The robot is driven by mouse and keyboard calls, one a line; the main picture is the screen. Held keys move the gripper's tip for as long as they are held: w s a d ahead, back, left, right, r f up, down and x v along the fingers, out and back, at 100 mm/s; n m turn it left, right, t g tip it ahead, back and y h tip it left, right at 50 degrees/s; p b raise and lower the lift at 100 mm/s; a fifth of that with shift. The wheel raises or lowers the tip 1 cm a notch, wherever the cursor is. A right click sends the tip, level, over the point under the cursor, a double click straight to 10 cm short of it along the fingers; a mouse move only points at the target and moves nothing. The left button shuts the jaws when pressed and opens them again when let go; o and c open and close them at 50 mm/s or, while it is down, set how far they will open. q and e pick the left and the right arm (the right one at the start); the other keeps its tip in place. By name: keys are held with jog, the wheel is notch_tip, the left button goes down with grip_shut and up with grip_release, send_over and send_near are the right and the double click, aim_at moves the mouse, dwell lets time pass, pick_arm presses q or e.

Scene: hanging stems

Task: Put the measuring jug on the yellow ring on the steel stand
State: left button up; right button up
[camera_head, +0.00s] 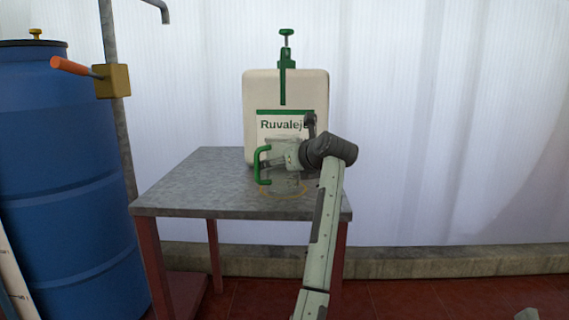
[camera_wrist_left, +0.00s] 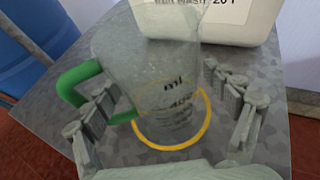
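The clear measuring jug (camera_wrist_left: 160,75) with a green handle (camera_head: 262,166) is upright on the steel stand (camera_head: 190,190). Its base appears within the yellow ring (camera_wrist_left: 208,125), which shows around it in the left wrist view; the ring (camera_head: 272,191) is faint in the head view. My left gripper (camera_wrist_left: 168,112) is around the jug, with its fingers spread. The left finger is by the green handle; a gap shows between the right finger and the jug. In the head view, my left gripper (camera_head: 285,160) partly covers the jug.
A cream canister (camera_head: 290,90) with a green pump stands close behind the jug. A blue barrel (camera_head: 60,180) and a pipe with an orange-handled valve (camera_head: 112,80) are left of the stand. The stand's left part is clear.

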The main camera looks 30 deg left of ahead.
pick_arm(q)
jog(key=shift+r, duration=0.1)
jog(key=shift+d+r, duration=0.1)
jog(key=shift+r, duration=0.05)
jog(key=v, duration=1.1)
jog(key=shift+s+d+p, duration=0.2)
jog(key=shift+d+p, duration=0.1)
jog(key=shift+p, duration=0.05)
pick_arm(e)
jog(key=shift+w+a+f+g, duration=0.15)
jog(key=shift+a+f+g, duration=0.1)
jog(key=shift+f+g, duration=0.5)
